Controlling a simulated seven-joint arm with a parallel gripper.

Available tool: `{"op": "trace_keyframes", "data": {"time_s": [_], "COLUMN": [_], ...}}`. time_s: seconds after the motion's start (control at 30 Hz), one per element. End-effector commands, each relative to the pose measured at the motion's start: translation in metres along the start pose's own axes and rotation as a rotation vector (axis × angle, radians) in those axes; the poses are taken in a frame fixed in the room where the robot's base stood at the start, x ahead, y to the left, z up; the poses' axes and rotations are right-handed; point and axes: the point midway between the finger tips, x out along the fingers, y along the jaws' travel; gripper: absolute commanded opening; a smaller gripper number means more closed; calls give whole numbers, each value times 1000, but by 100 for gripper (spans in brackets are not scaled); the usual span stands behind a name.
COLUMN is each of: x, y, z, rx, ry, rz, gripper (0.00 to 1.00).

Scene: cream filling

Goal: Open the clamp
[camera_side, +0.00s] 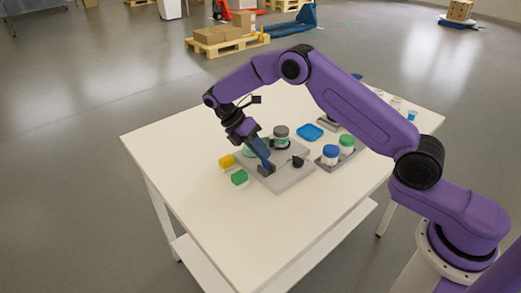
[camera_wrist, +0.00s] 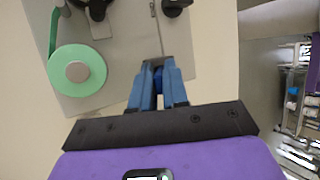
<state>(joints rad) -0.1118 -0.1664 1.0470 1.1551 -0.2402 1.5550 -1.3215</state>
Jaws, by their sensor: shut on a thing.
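The clamp is mounted on a grey plate (camera_side: 284,182) on the white table. Its dark parts (camera_side: 298,162) show at the plate's right side, and two black parts (camera_wrist: 175,6) show at the top edge of the wrist view. My gripper (camera_side: 266,168) points down at the plate's near left part. In the wrist view its blue fingers (camera_wrist: 159,72) are close together around a small dark blue piece, which seems to be the end of the clamp's handle. A thin metal rod (camera_wrist: 157,28) runs from the fingertips towards the black parts. The fingers hide most of the gripped piece.
A green disc with a grey centre (camera_wrist: 78,70) lies left of the fingers. A grey-lidded jar (camera_side: 281,132), blue-lidded jar (camera_side: 330,151) and green-lidded jar (camera_side: 347,141) stand nearby. The table's front is clear.

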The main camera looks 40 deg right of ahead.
Motion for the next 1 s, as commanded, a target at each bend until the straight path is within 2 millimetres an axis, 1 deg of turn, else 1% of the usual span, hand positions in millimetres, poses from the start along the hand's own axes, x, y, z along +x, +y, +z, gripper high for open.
{"op": "trace_keyframes", "data": {"time_s": [0.37, 0.4, 0.43, 0.77, 0.87, 1.0], "x": [0, 0, 0, -1, -6, -21], "y": [1, 1, 1, 1, 1, 2], "z": [2, 2, 2, 1, 0, 0], "rx": [0, 1, 1, 0, 0, 1], "ry": [-1, -1, -1, 0, 0, 1], "rz": [0, 0, 0, 0, 2, 3], "gripper": [0, 27, 35, 35, 35, 35]}}
